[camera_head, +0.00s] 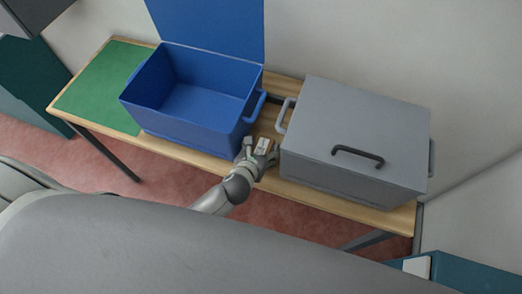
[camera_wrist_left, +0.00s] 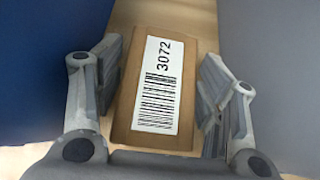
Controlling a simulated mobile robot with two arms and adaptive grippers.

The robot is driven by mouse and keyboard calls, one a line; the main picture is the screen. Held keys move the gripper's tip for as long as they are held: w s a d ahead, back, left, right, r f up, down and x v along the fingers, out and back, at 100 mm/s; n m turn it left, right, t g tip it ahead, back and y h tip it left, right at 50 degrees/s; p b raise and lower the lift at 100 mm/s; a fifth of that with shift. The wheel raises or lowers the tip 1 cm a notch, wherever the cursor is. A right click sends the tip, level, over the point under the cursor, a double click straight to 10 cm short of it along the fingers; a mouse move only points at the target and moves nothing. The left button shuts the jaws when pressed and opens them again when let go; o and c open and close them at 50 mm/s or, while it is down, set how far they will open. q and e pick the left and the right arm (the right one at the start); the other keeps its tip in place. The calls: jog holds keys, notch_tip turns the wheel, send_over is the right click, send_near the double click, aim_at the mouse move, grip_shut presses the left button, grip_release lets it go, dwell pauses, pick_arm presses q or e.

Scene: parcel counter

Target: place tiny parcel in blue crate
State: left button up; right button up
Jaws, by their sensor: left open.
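The tiny parcel (camera_wrist_left: 187,117) is a small brown box with a white barcode label reading 3072. It lies on the wooden table between the two crates, and its pale label shows in the head view (camera_head: 263,144). My left gripper (camera_head: 260,148) is open around it, with one finger on each side in the left wrist view (camera_wrist_left: 160,75). Whether the fingers touch the parcel is unclear. The blue crate (camera_head: 185,130) is to the left, its lid raised and its inside empty. My right gripper is not in view.
A closed grey box (camera_head: 355,115) with a dark lid handle stands close to the right of my left gripper. A green mat (camera_head: 100,88) covers the left end of the table (camera_head: 398,218). The gap between the crate and the box is narrow.

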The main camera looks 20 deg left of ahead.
pick_arm(q)
jog(key=c, duration=0.9)
jog(key=shift+s+r, duration=0.1)
